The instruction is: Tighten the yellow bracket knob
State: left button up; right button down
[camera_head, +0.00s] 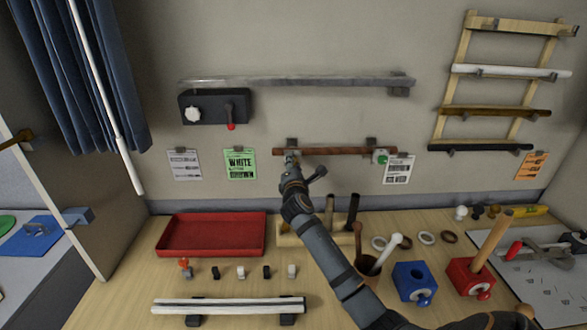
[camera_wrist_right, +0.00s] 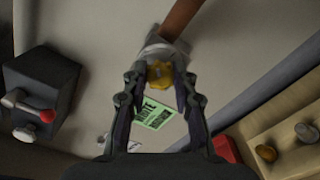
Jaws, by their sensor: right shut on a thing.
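The yellow bracket knob (camera_wrist_right: 159,73) shows between my right fingertips in the right wrist view. It sits on a grey bracket (camera_wrist_right: 160,48) at the left end of a brown rod (camera_head: 335,151) on the wall. My right gripper (camera_head: 291,158) reaches up to that end and is shut on the knob. In the head view the gripper hides the knob. A green knob (camera_head: 380,156) is on the bracket at the rod's right end. My left gripper is in neither view.
A grey rail (camera_head: 300,81) runs above the rod, with a dark box (camera_head: 213,107) at its left. Below are a red tray (camera_head: 211,235), a wooden holder with dark handles, a blue block (camera_head: 411,281) and a red block (camera_head: 470,277). Paper signs hang beside the rod.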

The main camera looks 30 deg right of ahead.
jog(key=m+b, duration=0.2)
jog(key=m, duration=0.1)
jog(key=m+b, duration=0.2)
jog(key=m, duration=0.1)
jog(key=m+b, duration=0.2)
jog(key=m, duration=0.2)
jog(key=shift+f, duration=0.3)
jog(key=shift+m, duration=0.3)
jog(key=c, duration=1.1)
grip_release()
jog(key=shift+r, duration=0.1)
jog(key=shift+o, duration=0.2)
jog(key=shift+s, duration=0.1)
jog(key=v, duration=1.2)
